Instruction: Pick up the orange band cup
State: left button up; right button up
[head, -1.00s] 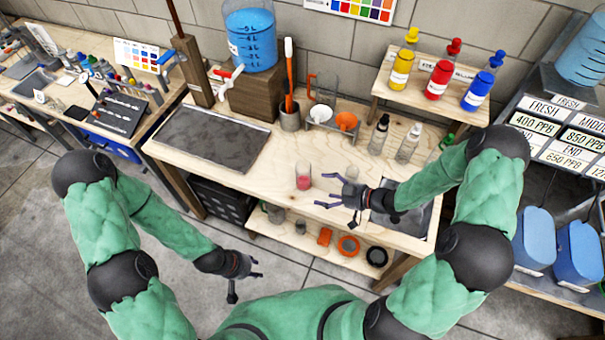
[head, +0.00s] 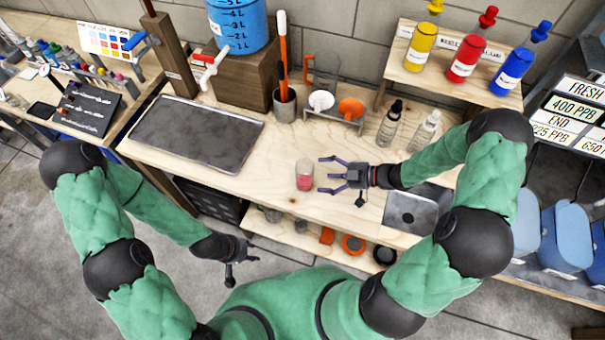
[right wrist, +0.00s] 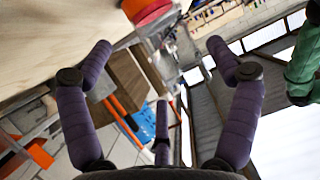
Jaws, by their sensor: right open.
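A small clear cup (head: 304,175) with a red-orange lower part stands upright on the wooden bench, near its front edge. In the right wrist view, a red-orange banded part of what seems to be this cup (right wrist: 148,10) shows at the top edge, cut off by the frame. My right gripper (head: 326,175) is open and empty, just right of the cup, its fingers pointing left at it with a small gap. Its spread fingers also show in the right wrist view (right wrist: 158,65). My left gripper (head: 243,258) hangs in front of the bench, fingers apart and empty.
A grey tray (head: 195,137) lies left on the bench. Behind the cup stand a rack with an orange funnel (head: 350,108) and two dropper bottles (head: 390,125). Bench around the cup is clear.

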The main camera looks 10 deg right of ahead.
jog(key=shift+x, duration=1.05)
jog(key=shift+b+x, duration=0.85)
jog(key=shift+x, duration=1.85)
jog(key=shift+w+d, duration=0.1)
jog(key=shift+w, duration=0.1)
jog(key=shift+c, duration=0.2)
jog(key=c, duration=0.9)
